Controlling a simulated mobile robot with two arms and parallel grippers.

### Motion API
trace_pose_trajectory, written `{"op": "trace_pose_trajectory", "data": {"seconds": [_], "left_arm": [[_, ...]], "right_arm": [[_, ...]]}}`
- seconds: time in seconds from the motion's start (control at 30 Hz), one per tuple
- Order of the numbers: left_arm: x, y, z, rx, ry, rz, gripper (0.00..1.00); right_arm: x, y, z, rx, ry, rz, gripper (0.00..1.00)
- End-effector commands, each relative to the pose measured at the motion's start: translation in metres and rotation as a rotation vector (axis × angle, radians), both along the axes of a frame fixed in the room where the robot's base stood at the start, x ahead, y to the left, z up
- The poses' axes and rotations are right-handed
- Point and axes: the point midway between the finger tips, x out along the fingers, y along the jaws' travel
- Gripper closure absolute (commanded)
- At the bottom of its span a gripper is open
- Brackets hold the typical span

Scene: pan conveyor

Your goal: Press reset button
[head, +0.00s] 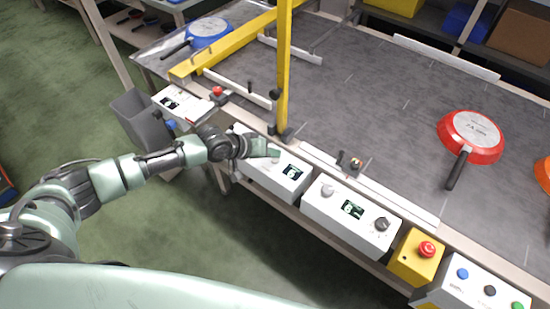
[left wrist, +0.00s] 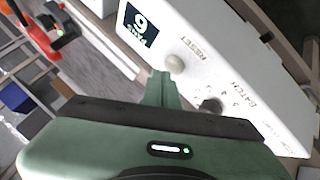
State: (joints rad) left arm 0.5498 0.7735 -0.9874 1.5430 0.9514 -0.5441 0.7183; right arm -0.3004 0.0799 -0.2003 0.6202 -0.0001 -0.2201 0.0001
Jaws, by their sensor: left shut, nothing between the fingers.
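A white control box (head: 256,174) sits at the conveyor's front edge, with a small dark display (head: 292,172). In the left wrist view, the round, pale reset button (left wrist: 175,63) sits on this box (left wrist: 235,65) beside the printed word RESET, between the display (left wrist: 139,24) and a dark knob (left wrist: 210,105) labelled BATCH. My left gripper (head: 274,152) is shut and empty over the box. Its fingertips (left wrist: 161,76) are right beside the reset button; I cannot tell whether they touch it. My right gripper is not in view.
A second white box (head: 345,225) with a display and knobs stands to the right, then a yellow box with a red emergency button (head: 426,249). A yellow post (head: 284,70) rises close behind my left gripper. A red pan (head: 472,135) lies on the belt.

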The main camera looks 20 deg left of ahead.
Motion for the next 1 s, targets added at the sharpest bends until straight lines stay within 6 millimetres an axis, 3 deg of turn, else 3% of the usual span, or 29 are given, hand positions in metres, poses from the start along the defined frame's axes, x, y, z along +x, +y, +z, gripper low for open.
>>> {"op": "trace_pose_trajectory", "data": {"seconds": [1.0], "left_arm": [[0.0001,0.0001,-0.0085,-0.001,0.000,0.001,1.00]], "right_arm": [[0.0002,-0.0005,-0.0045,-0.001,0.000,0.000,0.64]]}}
